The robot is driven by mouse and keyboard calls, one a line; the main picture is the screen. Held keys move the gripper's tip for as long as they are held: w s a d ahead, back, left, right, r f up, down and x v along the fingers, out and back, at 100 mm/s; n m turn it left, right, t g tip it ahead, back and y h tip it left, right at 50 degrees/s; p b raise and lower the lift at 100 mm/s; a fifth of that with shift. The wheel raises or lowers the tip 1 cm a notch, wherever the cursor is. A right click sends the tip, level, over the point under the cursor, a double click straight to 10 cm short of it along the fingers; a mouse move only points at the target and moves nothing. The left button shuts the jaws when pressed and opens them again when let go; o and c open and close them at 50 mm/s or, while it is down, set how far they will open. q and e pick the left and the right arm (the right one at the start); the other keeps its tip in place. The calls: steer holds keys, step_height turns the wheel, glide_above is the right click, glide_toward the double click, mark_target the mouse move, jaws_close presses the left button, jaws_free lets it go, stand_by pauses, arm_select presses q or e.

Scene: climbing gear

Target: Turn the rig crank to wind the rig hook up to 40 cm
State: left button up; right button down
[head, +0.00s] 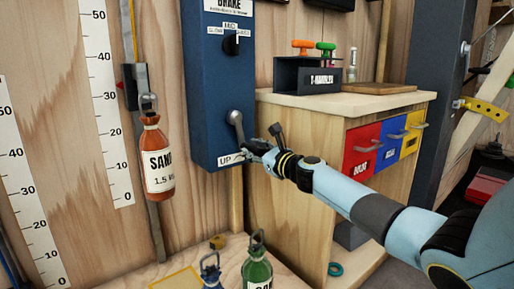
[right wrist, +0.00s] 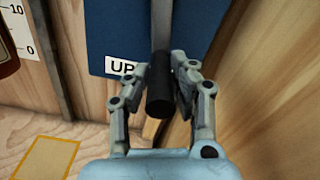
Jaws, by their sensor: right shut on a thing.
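The blue rig box (head: 212,75) is fixed to the wooden wall, with an "UP" label low on its front. The grey rig crank (head: 236,122) points down from its pivot. My right gripper (head: 254,149) is shut on the crank's black handle (right wrist: 160,85), its fingers on either side of it. The rig hook (head: 148,103) hangs on the rail at left and carries an orange sand bottle (head: 157,165). A red pointer (head: 121,86) sits beside the hook's black block, seemingly between 30 and 40 on the scale (head: 105,90). My left gripper is out of view.
A cabinet (head: 285,190) with red, blue and yellow drawers stands right of the rig, close behind my right arm. A green bottle (head: 257,270) and a blue one (head: 210,272) stand below on a wooden surface. A mode switch (head: 232,44) sits above the crank.

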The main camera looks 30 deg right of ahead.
steer(key=shift+a, duration=0.25)
stand_by(0.3)
steer(key=c, duration=1.1)
jaws_free()
steer(key=shift+r, duration=0.1)
steer(key=shift+s, duration=0.1)
steer(key=s, duration=0.7)
steer(key=shift+s+d, duration=0.15)
steer(key=shift+d, duration=0.2)
